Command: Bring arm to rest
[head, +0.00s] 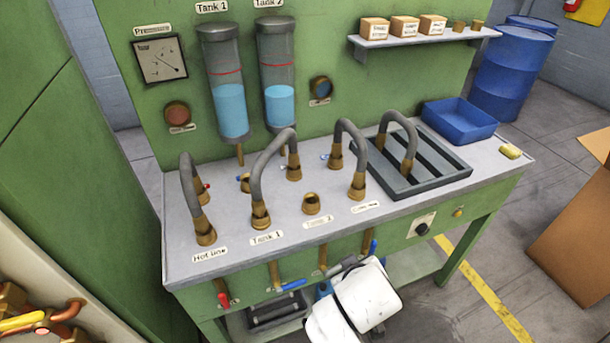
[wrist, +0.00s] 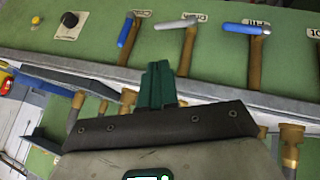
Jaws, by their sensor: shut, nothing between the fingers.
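In the wrist view my gripper (wrist: 158,70) shows as two dark green fingers pressed together, with nothing between them. It points at the green front panel of the bench, which appears upside down there. In the head view my white arm is folded low in front of the bench (head: 420,207), below its top edge. The gripper fingers themselves are not clearly visible in that view. Valve handles are close to the fingers in the wrist view: a blue one (wrist: 129,30), a grey one (wrist: 178,25) and another blue one (wrist: 243,28).
The bench top carries grey hoses on brass fittings, a grey rack (head: 440,180) and a blue bin (head: 459,118). A red-handled valve (head: 223,297) is at the front left. A cardboard box (head: 580,235) stands at the right. Floor with a yellow line (head: 493,302) is clear between.

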